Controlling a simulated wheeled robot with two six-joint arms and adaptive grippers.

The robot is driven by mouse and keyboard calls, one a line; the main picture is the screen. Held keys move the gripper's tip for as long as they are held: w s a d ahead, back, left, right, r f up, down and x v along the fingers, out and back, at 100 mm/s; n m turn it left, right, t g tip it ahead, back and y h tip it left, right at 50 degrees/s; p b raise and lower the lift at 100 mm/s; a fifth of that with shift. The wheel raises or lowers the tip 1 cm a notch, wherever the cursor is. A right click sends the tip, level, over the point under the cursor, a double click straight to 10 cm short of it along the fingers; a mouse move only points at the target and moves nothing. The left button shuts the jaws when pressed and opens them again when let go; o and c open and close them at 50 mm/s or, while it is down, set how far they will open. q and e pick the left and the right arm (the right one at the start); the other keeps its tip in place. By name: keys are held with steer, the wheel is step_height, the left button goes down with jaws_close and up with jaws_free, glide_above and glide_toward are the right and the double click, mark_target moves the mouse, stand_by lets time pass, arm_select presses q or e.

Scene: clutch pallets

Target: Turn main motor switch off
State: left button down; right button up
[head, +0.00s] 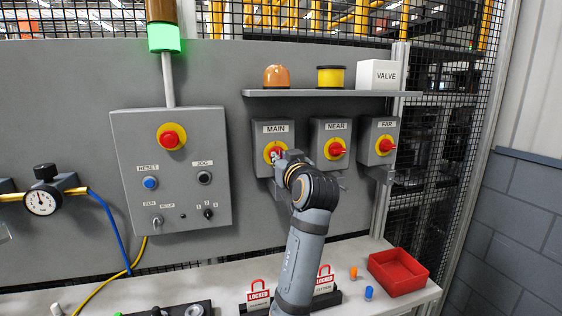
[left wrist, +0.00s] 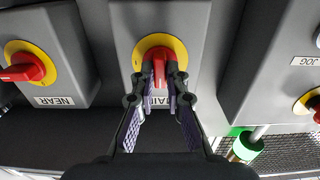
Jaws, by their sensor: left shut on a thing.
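The main motor switch is a grey box labelled MAIN (head: 286,128) with a round yellow plate and a red handle. My left gripper (head: 278,157) is at the front of this switch and hides most of the handle in the head view. In the left wrist view, which looks upside down, the red handle (left wrist: 159,73) sits between the two fingers on the yellow plate (left wrist: 142,48). The fingers are shut on it. The handle stands upright in that picture, while the NEAR switch's handle (left wrist: 22,70) lies roughly sideways. My right gripper is not in view.
The NEAR switch (head: 336,126) and FAR switch (head: 386,125) are to the right. A control panel (head: 170,118) with an emergency button is to the left. Below, a bench carries LOCKED tags (head: 258,297) and a red tray (head: 398,281).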

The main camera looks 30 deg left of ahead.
arm_select(q)
steer(key=shift+r, duration=0.15)
steer(key=c, duration=1.4)
jaws_free()
steer(key=shift+o, duration=0.2)
step_height(320, 180, up, 10)
